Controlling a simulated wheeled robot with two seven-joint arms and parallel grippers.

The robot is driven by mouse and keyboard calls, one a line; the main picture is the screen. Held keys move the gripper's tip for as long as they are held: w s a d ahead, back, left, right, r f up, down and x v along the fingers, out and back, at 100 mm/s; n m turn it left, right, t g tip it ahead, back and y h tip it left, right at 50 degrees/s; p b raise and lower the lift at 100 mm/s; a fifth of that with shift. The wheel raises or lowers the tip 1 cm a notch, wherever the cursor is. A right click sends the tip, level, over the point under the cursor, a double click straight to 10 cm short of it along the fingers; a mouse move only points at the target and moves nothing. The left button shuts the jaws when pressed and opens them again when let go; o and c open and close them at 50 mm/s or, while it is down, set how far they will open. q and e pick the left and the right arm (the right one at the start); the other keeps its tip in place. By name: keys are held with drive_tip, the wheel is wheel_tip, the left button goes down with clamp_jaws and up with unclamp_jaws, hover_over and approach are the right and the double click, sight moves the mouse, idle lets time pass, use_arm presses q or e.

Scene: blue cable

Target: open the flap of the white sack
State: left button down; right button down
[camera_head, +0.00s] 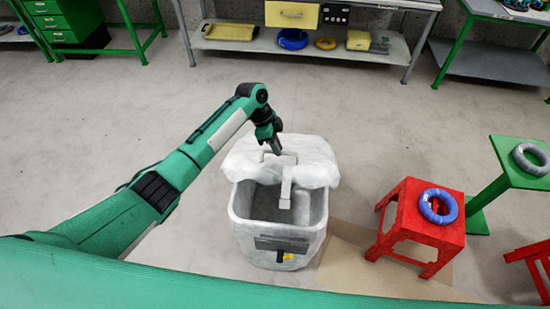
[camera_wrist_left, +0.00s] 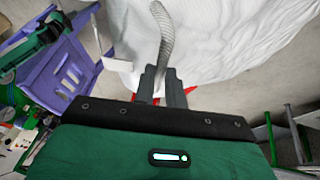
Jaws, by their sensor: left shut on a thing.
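The white sack (camera_head: 238,225) stands on the floor in the middle of the head view, with a grey panel on its front. Its flap (camera_head: 315,160) is raised at the back, and the dark inside of the sack shows. A pale strap (camera_head: 286,188) hangs from the flap over the opening. My left gripper (camera_head: 276,149) is at the flap's top, shut on a grey loop of the flap. In the left wrist view the grey loop (camera_wrist_left: 164,35) runs up from between the fingertips (camera_wrist_left: 161,82), beside the white flap cloth (camera_wrist_left: 225,45). My right gripper is not in view.
A red stool (camera_head: 409,216) with a blue cable coil (camera_head: 438,206) stands to the right of the sack. A green stand (camera_head: 519,172) holds a grey coil (camera_head: 531,159). A workbench shelf (camera_head: 300,48) runs along the back. The floor between is clear.

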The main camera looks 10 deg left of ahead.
use_arm(q)
drive_tip(key=shift+w+r, duration=0.15)
drive_tip(key=shift+w, duration=0.15)
